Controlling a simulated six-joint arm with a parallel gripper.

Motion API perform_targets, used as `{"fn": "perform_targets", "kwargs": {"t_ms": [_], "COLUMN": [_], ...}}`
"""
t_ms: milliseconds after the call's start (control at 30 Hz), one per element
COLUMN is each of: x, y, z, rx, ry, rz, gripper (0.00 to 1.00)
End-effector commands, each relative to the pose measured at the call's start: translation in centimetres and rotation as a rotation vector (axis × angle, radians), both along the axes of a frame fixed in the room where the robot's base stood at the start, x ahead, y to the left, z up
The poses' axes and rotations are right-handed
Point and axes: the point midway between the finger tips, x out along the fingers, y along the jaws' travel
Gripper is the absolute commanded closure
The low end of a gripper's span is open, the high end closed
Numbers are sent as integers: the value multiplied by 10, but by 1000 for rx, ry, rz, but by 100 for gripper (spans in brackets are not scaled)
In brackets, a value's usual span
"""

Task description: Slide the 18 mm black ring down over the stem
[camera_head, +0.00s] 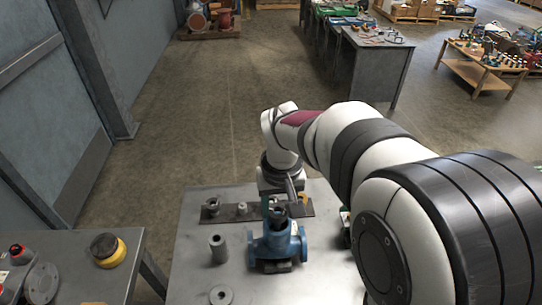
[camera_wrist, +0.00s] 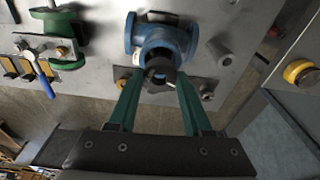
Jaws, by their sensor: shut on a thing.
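A blue valve body (camera_head: 277,246) with side flanges stands on the grey metal table, and it also shows in the wrist view (camera_wrist: 176,38). My gripper (camera_wrist: 161,74) has its green fingers shut on a small dark ring, the black ring (camera_wrist: 159,66), above the valve's top opening. In the head view the fingers (camera_head: 277,206) are at the top of the valve. The stem is not clearly visible; the ring and fingers cover the valve's centre. I cannot tell whether the ring is around the stem or just above it.
A dark strip with fittings (camera_head: 229,214) lies behind. A green valve (camera_wrist: 66,27) with a blue handle is at left in the wrist view. Bare table lies in front.

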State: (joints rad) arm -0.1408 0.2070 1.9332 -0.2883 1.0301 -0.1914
Motion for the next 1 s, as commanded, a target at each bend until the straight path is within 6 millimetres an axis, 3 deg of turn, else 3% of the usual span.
{"fn": "perform_targets", "kwargs": {"t_ms": [1000], "x": [0], "y": [0], "z": [-16], "rx": [0], "ry": [0], "rz": [0], "gripper": [100]}}
